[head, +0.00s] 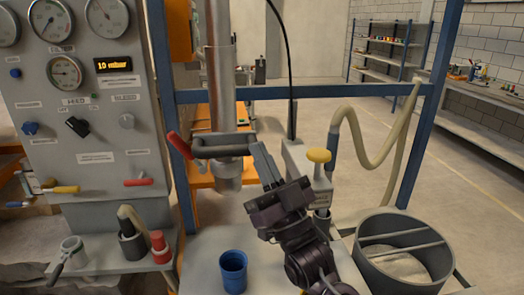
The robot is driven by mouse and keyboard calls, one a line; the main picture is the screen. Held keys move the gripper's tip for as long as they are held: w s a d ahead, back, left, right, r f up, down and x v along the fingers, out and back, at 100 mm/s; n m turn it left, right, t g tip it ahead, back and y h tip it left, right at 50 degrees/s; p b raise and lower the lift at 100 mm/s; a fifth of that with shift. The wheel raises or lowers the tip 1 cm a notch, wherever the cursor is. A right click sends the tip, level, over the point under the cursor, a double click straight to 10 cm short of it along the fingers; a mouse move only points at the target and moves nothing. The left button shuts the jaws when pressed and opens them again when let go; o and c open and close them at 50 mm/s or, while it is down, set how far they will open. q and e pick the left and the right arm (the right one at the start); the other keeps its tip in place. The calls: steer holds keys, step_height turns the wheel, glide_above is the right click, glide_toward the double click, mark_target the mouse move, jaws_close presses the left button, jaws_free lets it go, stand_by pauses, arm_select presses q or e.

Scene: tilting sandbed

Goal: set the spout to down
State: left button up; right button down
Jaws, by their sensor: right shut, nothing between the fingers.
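A vertical grey metal pipe (221,75) comes down left of centre and ends in a short nozzle (228,180) that points down; it looks like the spout. A dark crossbar (222,146) with a red handle (178,145) at its left end lies across the pipe above the nozzle. My right gripper (262,155) is shut and empty, its fingertips close to the right end of the crossbar; I cannot tell if they touch. My left gripper is out of view.
A blue cup (233,272) stands below on the table. A yellow knob (318,156) tops a grey unit beside a hose (368,150). A round grey tub (405,226) stands at right. A gauge panel (90,110) is at left, and blue frame posts (428,100) surround the bench.

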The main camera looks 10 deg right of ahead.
step_height(320, 180, down, 14)
steer(key=b, duration=0.7)
steer(key=shift+r+b, duration=0.25)
steer(key=shift+b, duration=0.15)
steer(key=shift+w+r, duration=0.1)
steer(key=shift+r, duration=0.05)
